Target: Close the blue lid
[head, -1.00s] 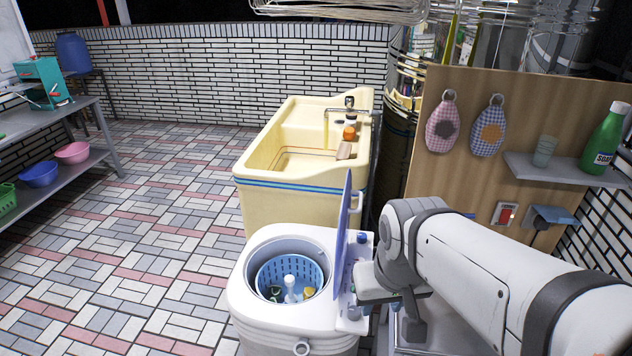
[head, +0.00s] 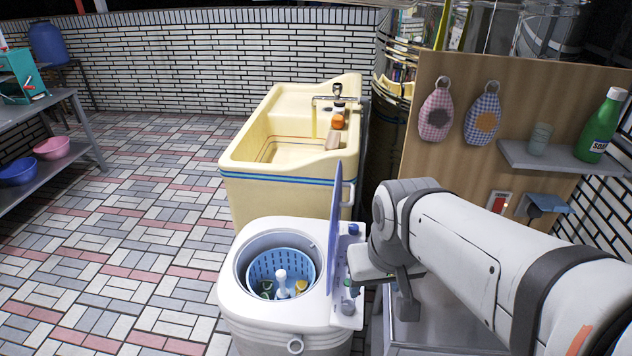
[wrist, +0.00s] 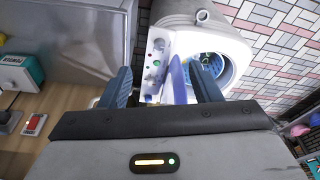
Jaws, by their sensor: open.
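The blue lid (head: 334,225) stands upright, open, on the right side of the white washing tub (head: 270,325). In the wrist view the lid (wrist: 178,80) shows as a thin blue-purple edge. My gripper (wrist: 163,88) is open, with its two dark blue fingers spread apart. In that view the lid's edge appears between the fingers, nearer the right one; I cannot tell whether it touches. In the head view my gripper is just right of the lid, and its fingertips are mostly hidden.
Inside the tub is a blue basket (head: 262,265) with small items. A cream sink (head: 235,195) stands behind the tub. A wooden panel (head: 430,155) with a shelf (head: 525,158) stands at the right. The tiled floor (head: 120,230) at left is clear.

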